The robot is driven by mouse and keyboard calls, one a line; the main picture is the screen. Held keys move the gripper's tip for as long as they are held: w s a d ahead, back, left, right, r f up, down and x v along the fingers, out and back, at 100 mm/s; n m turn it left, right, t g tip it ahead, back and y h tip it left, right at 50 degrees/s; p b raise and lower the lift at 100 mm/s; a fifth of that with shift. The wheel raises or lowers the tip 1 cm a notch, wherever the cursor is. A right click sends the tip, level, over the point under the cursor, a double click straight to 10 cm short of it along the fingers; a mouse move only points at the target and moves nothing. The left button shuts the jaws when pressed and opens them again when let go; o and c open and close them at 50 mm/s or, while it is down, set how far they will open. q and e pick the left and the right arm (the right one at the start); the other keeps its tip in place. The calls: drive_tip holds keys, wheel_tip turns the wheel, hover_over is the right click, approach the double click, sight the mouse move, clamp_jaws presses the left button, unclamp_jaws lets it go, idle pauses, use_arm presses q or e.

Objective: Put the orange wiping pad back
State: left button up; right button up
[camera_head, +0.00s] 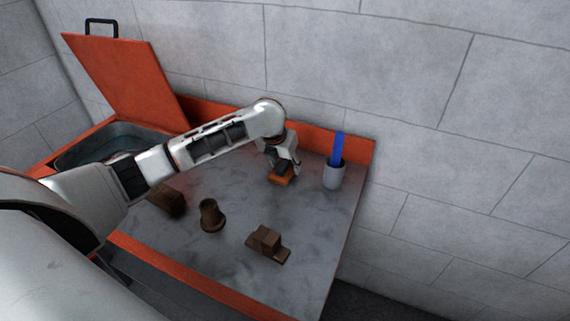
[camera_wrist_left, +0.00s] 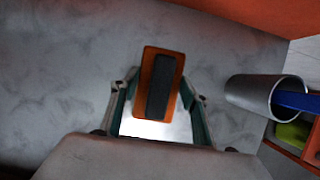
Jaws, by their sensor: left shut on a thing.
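The orange wiping pad (camera_head: 281,179) is at the back of the grey worktop, towards the right, under my left gripper (camera_head: 283,168). In the left wrist view the pad (camera_wrist_left: 147,100) has a dark grip strip (camera_wrist_left: 160,85) along its middle. My left gripper (camera_wrist_left: 157,105) is shut on it, a finger on each side. I cannot tell whether the pad touches the worktop. My right gripper is in neither view.
A grey cup (camera_head: 334,176) with a blue handle (camera_head: 338,148) in it stands just right of the pad. Brown parts stand nearer: a flanged cylinder (camera_head: 211,216), a stepped block (camera_head: 267,243) and a block (camera_head: 170,200) by my arm. An open orange lid (camera_head: 125,80) stands over a basin at left.

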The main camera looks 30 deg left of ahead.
use_arm(q)
drive_tip(key=o, duration=1.1)
drive_tip(key=shift+f, duration=0.1)
drive_tip(key=shift+c, duration=0.2)
drive_tip(key=shift+r, duration=0.45)
drive_tip(key=v, duration=1.1)
drive_tip(key=shift+s+r, duration=0.2)
